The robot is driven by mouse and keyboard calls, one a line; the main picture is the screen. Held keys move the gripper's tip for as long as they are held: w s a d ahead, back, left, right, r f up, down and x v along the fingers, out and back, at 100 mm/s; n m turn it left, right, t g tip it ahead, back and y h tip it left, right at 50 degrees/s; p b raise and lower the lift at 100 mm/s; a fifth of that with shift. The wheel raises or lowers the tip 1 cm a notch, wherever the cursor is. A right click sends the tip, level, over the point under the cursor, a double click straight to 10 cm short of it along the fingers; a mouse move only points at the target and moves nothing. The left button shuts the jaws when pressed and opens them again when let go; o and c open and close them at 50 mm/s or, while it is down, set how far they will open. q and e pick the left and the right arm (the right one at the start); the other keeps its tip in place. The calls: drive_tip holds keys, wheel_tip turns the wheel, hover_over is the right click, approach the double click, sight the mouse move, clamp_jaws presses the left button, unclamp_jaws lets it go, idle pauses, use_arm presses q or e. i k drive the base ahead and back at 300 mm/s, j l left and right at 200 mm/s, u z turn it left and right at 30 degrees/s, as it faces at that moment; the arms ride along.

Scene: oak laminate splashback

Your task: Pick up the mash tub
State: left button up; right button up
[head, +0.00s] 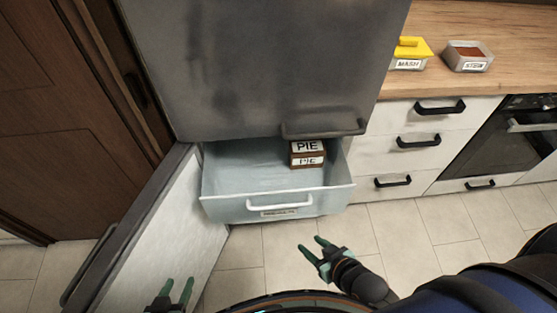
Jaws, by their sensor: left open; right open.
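The mash tub (409,65) stands on the wooden worktop at the upper right, close to the fridge side. It has a white "MASH" label and a yellow lid (412,46) on top. Part of the tub is hidden by the lid. My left gripper (179,282) is open and empty at the bottom left, in front of the open lower door. My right gripper (311,243) is open and empty over the floor, in front of the pulled-out drawer. Both grippers are well away from the tub.
A lidless tub labelled "STEW" (467,57) stands right of the mash tub. The freezer drawer (230,208) is pulled out, with two stacked "PIE" boxes (307,147) at its right. The freezer door (165,245) stands open at left. The worktop (510,25) behind the tubs is clear.

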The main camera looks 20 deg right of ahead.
sight(398, 64)
drive_tip(key=k+l+z, duration=0.1)
drive_tip(key=z, duration=0.3)
drive_tip(key=l+u, duration=0.2)
drive_tip(key=u, duration=0.15)
drive_tip(key=l+u, duration=0.25)
drive_tip(key=u, duration=0.15)
drive_tip(key=l+u, duration=0.35)
drive_tip(key=k+l+u, duration=0.2)
drive_tip(key=l, duration=0.2)
drive_tip(key=l+u, duration=0.2)
drive_tip(key=l, duration=0.2)
drive_tip(key=k+l, duration=0.15)
drive_tip(key=l, duration=0.15)
drive_tip(key=k+l+u, duration=0.1)
drive_tip(key=l, duration=0.2)
drive_tip(key=k+l, duration=0.15)
drive_tip(key=l, duration=0.15)
